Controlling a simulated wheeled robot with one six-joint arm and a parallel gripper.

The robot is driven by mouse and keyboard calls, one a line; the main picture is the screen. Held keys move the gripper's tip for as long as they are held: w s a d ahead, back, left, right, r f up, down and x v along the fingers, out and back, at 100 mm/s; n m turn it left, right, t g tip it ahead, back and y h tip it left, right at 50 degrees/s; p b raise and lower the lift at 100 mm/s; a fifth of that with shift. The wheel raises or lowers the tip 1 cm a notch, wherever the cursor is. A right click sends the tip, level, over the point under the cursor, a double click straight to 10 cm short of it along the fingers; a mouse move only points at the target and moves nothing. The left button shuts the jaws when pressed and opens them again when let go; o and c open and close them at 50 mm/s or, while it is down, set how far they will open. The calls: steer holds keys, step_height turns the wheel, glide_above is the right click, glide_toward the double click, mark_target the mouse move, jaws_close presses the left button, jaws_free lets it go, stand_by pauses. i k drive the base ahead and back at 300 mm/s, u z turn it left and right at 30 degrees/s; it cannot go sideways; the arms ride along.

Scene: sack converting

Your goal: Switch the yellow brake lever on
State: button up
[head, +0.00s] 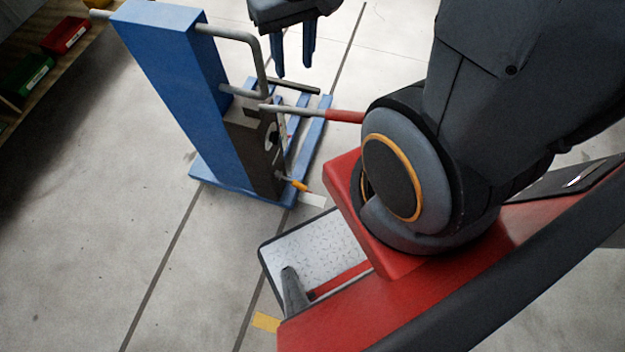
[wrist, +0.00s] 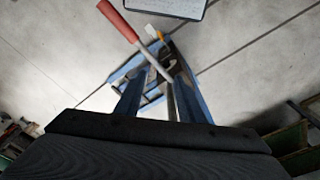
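The yellow brake lever (head: 298,184) is a short yellow-tipped handle low on the dark side of a blue stand (head: 165,85), tilted down to the right. In the wrist view its yellow tip (wrist: 153,32) shows beyond my fingers, beside a red-handled bar. My gripper (head: 293,70) points down at the top of the head view, above the back of the stand and well apart from the lever. In the wrist view my gripper (wrist: 160,84) has its two blue fingers spread, with no object held between them.
A bar with a red grip (head: 345,116) sticks out rightward above the lever. A grey bent pipe (head: 258,60) crosses the stand's upper part. A tread-plate platform (head: 315,240) lies in front. Shelves with a red bin (head: 65,35) and a green bin (head: 27,75) stand at left.

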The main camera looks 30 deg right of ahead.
mark_target(298, 185)
steer(key=u, duration=1.35)
steer(key=k, duration=1.3)
steer(key=z, duration=1.5)
steer(key=i, duration=0.5)
